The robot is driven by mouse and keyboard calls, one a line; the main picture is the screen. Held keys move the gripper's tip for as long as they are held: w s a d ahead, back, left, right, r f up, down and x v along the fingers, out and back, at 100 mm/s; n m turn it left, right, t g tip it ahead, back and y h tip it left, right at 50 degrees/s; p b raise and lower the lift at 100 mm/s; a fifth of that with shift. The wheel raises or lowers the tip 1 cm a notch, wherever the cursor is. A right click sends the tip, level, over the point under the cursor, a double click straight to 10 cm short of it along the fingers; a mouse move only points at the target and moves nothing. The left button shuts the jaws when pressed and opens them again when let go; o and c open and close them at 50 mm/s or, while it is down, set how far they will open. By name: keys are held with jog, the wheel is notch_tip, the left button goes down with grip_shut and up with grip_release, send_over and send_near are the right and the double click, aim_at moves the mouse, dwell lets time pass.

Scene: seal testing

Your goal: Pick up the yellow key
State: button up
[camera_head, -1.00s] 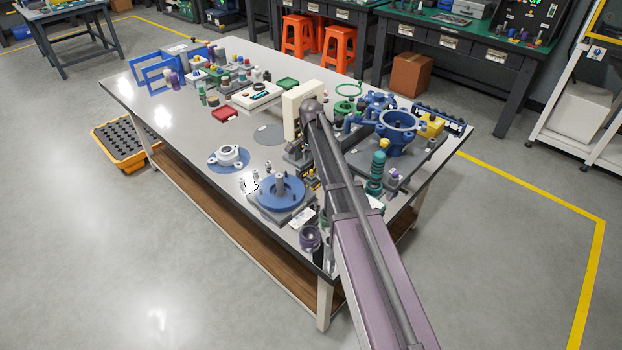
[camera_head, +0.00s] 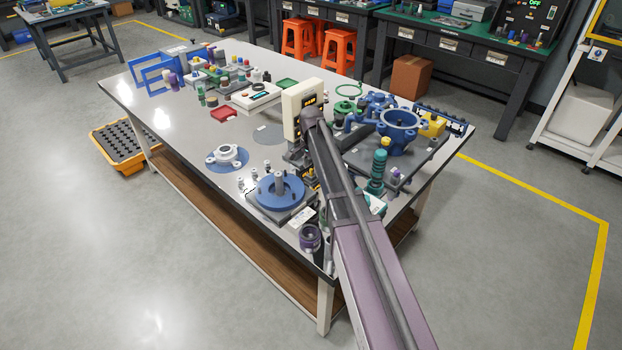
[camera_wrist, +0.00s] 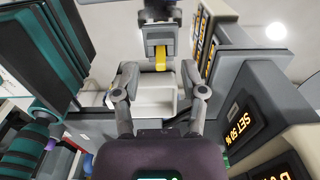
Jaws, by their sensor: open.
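In the wrist view a small yellow piece (camera_wrist: 160,58), which looks like the yellow key, shows at the grey block (camera_wrist: 160,32) ahead of my gripper. My gripper (camera_wrist: 160,86) is open, with one finger on each side of the picture's middle. The yellow piece appears beyond the fingertips, near the line midway between them. Nothing visible is held. In the head view my arm covers much of this area. Small yellow patches (camera_head: 312,180) show beside my arm, but I cannot tell whether they are the key.
Dark housings with orange displays (camera_wrist: 246,122) stand close on the right in the wrist view. A dark and teal finned block (camera_wrist: 50,50) stands close on the left. In the head view a blue round fixture (camera_head: 279,191) and blue pump parts (camera_head: 398,132) crowd the bench.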

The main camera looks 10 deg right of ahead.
aim_at(311, 174)
jog(key=shift+f+b, duration=0.75)
jog(key=shift+f, duration=0.3)
grip_shut()
